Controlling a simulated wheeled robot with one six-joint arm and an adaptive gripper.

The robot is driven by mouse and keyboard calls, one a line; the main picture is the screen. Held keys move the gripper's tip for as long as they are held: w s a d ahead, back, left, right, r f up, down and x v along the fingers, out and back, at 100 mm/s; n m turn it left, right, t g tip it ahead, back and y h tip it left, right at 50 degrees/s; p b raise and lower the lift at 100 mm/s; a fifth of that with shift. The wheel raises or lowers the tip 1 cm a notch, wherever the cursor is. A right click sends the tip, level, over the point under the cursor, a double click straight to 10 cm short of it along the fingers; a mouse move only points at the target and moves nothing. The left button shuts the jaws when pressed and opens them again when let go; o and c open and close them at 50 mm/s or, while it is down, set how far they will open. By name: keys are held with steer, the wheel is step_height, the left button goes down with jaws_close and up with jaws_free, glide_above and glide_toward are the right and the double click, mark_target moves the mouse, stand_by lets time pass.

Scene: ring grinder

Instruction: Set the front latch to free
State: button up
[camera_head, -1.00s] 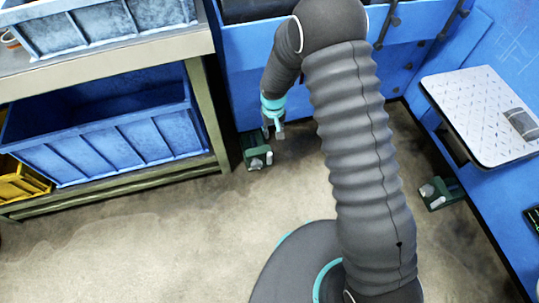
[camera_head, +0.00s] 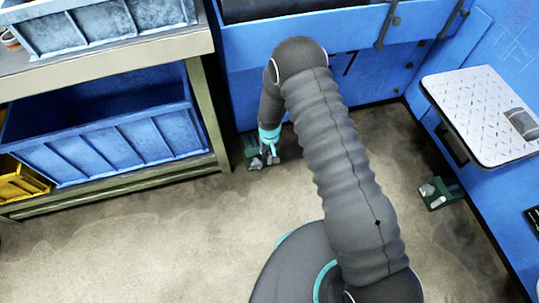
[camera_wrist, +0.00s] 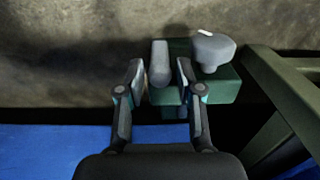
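A dark green latch block (camera_head: 249,148) sits low at the foot of the blue machine, and my gripper (camera_head: 269,156) is down at it. In the wrist view my gripper (camera_wrist: 160,68) is open, with one finger on each side of a grey upright lever (camera_wrist: 160,62). A gap shows at the left finger; the right finger is very close to the lever, and I cannot tell if it touches. A rounded grey knob (camera_wrist: 212,50) on the green block (camera_wrist: 225,88) lies just outside the right finger. A second green latch block (camera_head: 440,194) with grey parts stands at right.
A workbench (camera_head: 110,60) with a blue bin (camera_head: 100,140) on its lower shelf stands close left of my gripper. Its green leg (camera_wrist: 285,95) shows at right in the wrist view. The blue machine (camera_head: 300,80) is behind. The floor in front is clear.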

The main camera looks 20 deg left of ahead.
steer(key=shift+f, duration=0.85)
jaws_close()
